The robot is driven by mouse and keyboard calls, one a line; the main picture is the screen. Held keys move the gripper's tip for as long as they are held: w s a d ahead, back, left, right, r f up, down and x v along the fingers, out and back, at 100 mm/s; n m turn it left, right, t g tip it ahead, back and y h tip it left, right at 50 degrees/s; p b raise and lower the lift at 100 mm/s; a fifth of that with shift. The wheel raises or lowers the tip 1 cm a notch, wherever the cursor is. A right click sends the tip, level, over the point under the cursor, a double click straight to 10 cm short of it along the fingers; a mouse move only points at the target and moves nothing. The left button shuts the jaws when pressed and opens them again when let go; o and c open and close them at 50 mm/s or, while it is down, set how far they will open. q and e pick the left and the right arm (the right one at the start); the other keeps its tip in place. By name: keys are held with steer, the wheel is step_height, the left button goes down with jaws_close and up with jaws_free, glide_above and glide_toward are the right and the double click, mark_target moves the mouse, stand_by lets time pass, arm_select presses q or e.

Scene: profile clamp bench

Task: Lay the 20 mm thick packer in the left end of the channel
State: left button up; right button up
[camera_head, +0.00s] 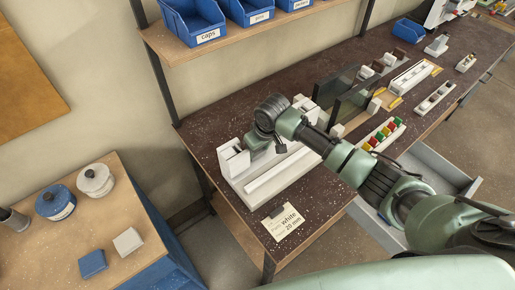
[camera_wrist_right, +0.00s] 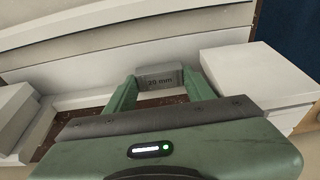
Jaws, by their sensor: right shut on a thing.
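The white channel (camera_head: 287,169) lies lengthwise on the dark speckled bench, with a white block (camera_head: 233,159) at its left end. My right gripper (camera_head: 258,142) is at this left end, beside that block. In the right wrist view my right gripper (camera_wrist_right: 163,88) is shut on a grey packer (camera_wrist_right: 159,76) marked "20 mm". The packer is between the two green fingers, in front of a long white wall. My left gripper is not in view.
A card (camera_head: 285,221) at the bench's front edge reads "white" and "20 mm". Dark upright plates (camera_head: 352,105) and a tray of coloured pieces (camera_head: 383,134) stand to the right. A shelf with blue bins (camera_head: 193,20) hangs behind. A wooden side table (camera_head: 130,205) is at left.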

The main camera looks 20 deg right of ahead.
steer(key=shift+f, duration=0.35)
steer(key=o, duration=1.4)
steer(key=shift+s, duration=0.1)
